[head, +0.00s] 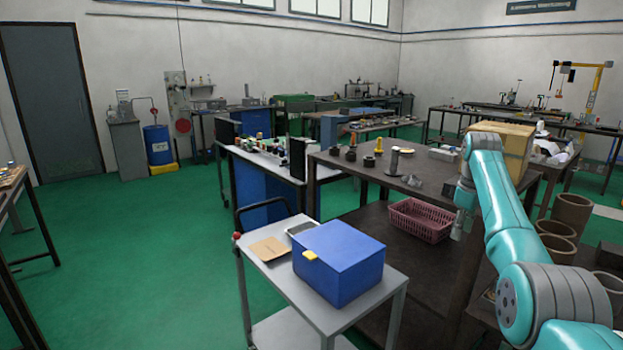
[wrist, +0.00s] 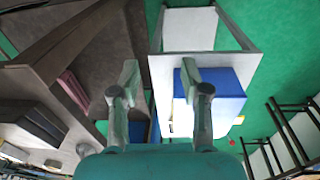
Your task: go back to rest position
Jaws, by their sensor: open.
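My gripper (wrist: 160,85) is open and empty in the wrist view, its two fingers apart. Beyond the fingers lie the grey cart and the blue box (wrist: 228,90). In the head view my gripper (head: 460,225) hangs pointing down at the front edge of the brown workbench (head: 345,160), right of the blue box (head: 340,262). My teal arm reaches up from the lower right. The fingertips are small there and hard to make out.
A grey cart (head: 272,285) holds the closed blue box and a brown card (head: 269,250). A pink basket (head: 421,218) sits on the bench's lower shelf. Dark parts and a cardboard box (head: 515,150) stand on the bench top. Green floor at left is free.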

